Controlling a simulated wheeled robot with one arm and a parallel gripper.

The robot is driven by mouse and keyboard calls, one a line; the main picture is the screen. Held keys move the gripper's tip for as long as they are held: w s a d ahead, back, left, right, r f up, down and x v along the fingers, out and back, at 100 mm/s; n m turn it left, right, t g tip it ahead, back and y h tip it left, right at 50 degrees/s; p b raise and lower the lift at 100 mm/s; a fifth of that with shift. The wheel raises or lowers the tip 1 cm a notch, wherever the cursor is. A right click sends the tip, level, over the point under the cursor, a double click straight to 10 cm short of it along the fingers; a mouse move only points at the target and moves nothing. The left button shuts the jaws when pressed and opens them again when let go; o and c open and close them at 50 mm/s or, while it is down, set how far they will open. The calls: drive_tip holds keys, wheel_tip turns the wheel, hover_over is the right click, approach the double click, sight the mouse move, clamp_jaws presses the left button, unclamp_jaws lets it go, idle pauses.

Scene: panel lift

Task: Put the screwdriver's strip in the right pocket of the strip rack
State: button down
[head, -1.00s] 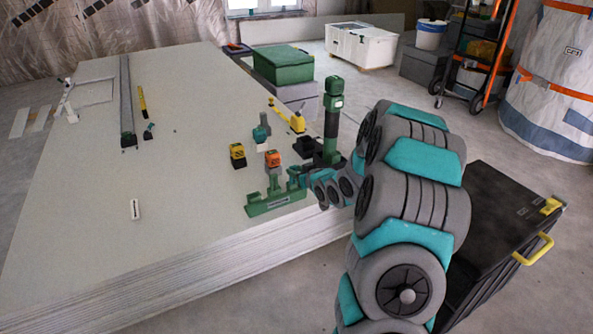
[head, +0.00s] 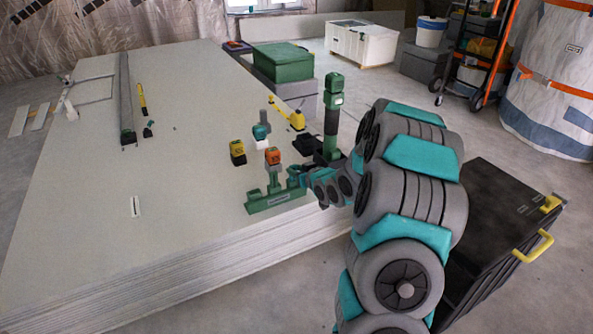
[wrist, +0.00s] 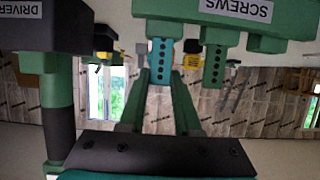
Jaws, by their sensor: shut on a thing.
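The green strip rack (head: 276,202) stands near the front right edge of the board stack. In the wrist view, which is upside down, its body (wrist: 290,18) carries a SCREWS label. My gripper (wrist: 162,78) is shut on a teal strip (wrist: 159,50) with dark holes. The strip stands upright in line with the rack's right pocket (wrist: 170,27); its end meets the pocket, but the depth is hidden. A green strip (wrist: 214,68) stands in the neighbouring pocket. The green and black driver (head: 332,120) stands upright beside the rack; its dark DRIVER-labelled base (wrist: 35,35) shows in the wrist view.
A yellow tool (head: 294,118) lies farther back. The left part of the board stack (head: 80,235) is mostly clear.

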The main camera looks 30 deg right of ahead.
drive_tip(key=c, duration=0.5)
unclamp_jaws()
drive_tip(key=shift+c, duration=0.2)
drive_tip(key=shift+s, duration=0.1)
drive_tip(key=s+a+r+g+p, duration=0.1)
drive_tip(key=s+a+r+g, duration=0.3)
drive_tip(key=s, duration=1.2)
drive_tip(key=s+a+r+g+p, duration=0.2)
drive_tip(key=s+a+r+g, duration=0.3)
drive_tip(key=s, duration=1.2)
drive_tip(key=s+a+r+g+p, duration=0.1)
drive_tip(key=s+a+r+g, duration=0.4)
drive_tip(key=s+a, duration=0.6)
drive_tip(key=s+g, duration=0.1)
drive_tip(key=s, duration=0.4)
drive_tip(key=shift+s+a+r, duration=0.25)
drive_tip(key=shift+a, duration=0.05)
